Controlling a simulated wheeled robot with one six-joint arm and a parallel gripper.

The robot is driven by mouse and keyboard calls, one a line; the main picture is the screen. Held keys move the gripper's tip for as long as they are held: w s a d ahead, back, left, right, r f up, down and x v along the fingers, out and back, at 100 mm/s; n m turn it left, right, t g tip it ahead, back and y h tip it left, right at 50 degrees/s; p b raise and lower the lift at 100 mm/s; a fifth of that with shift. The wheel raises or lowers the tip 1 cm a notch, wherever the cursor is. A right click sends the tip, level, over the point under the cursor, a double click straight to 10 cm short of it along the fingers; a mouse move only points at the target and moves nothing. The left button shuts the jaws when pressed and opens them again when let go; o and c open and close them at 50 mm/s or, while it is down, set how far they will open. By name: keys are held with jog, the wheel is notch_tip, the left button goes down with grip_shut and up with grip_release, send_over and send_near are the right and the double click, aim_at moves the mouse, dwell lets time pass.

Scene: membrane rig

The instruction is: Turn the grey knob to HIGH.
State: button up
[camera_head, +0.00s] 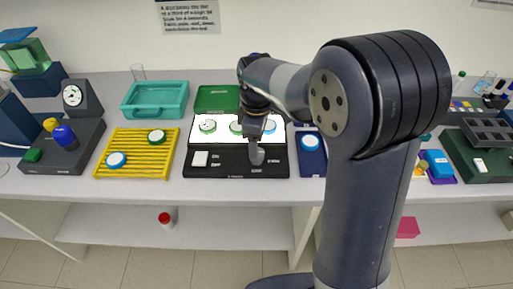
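The black rig (205,170) stands mid-table with a bright white panel (222,126) at its back. A grey knob-like part (257,157) shows on the rig's front right, with small unreadable labels around it. My gripper (255,137) comes down over the right half of the rig, just above and behind this grey part in the picture. My wrist and gripper overlap it closely, so I cannot tell whether they touch. The fingers are too small and dark to tell open from shut. The HIGH mark is not legible.
A yellow rack (108,170) with round discs, a teal tray (128,112) and a dark station with a gauge (72,96) stand to the left. A blue block (312,165) sits right of the rig. My arm hides much of the table's right half.

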notch_tip(320, 180, up, 7)
jog(key=shift+f, duration=0.15)
jog(key=shift+f, duration=0.1)
notch_tip(320, 180, down, 11)
jog(key=shift+r, duration=0.1)
dwell(0.6)
dwell(0.4)
